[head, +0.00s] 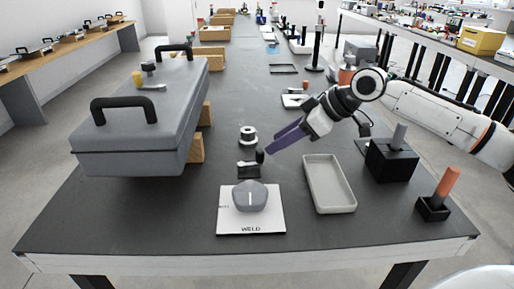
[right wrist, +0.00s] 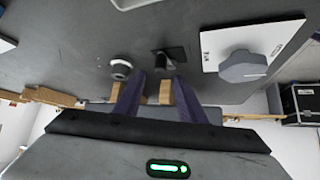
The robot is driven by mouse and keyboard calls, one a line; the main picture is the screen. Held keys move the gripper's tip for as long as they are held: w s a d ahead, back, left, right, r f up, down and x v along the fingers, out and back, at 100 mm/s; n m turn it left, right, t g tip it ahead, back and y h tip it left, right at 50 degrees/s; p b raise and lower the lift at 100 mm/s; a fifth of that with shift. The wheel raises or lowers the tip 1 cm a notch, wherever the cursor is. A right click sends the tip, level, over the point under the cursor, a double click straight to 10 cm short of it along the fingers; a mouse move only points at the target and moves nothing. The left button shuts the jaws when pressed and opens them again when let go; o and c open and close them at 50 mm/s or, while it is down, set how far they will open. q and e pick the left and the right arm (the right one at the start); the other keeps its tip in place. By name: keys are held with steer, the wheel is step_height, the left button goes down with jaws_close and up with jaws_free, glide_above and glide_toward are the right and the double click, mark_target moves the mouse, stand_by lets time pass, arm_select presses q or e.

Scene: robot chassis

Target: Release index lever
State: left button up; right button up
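My left gripper is not in view.
A grey dial knob (head: 249,196) sits on the white WELD plate (head: 226,222). A grey tray (head: 349,207) lies right of it. Black holders (head: 390,166) with grey and orange handles (head: 447,183) stand at right. A large grey case (head: 140,157) fills the left.

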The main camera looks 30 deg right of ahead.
mark_target(262, 151)
steer(key=x, duration=0.6)
steer(key=shift+f, duration=0.1)
steer(key=shift+w+a+f, duration=0.25)
steer(key=shift+w+f, duration=0.2)
